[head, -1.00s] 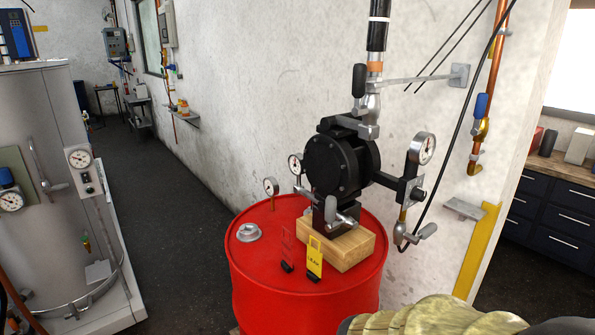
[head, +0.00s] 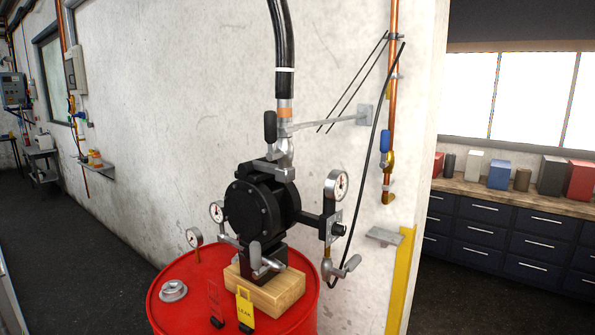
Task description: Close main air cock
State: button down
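A cock with a blue lever (head: 385,141) and a brass body (head: 388,160) sits on the copper pipe (head: 393,65) on the white wall, right of the pump. Its lever stands upright, in line with the pipe. No label on it can be read, so I cannot confirm it is the main air cock. The black pump (head: 262,208) stands on a wooden block (head: 285,293) on the red drum (head: 165,310). Other levers show there: a black one (head: 270,127) above the pump and a grey one (head: 350,264) at its lower right. My gripper is not in view.
A small grey wall shelf (head: 384,236) and a yellow strip (head: 400,275) are below the cock. A thin black hose (head: 372,150) hangs left of it. A counter with dark drawers (head: 500,230) stands at the right. Dark floor (head: 465,295) is open before it.

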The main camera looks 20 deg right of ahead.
aim_at(385, 135)
jog(key=i+j+z, duration=0.15)
jog(key=z, duration=0.3)
jog(key=i+j+z, duration=0.1)
jog(key=j+z, duration=0.2)
jog(key=z, duration=0.15)
jog(key=i+j+z, duration=0.1)
jog(key=j+z, duration=0.15)
jog(key=z, duration=0.2)
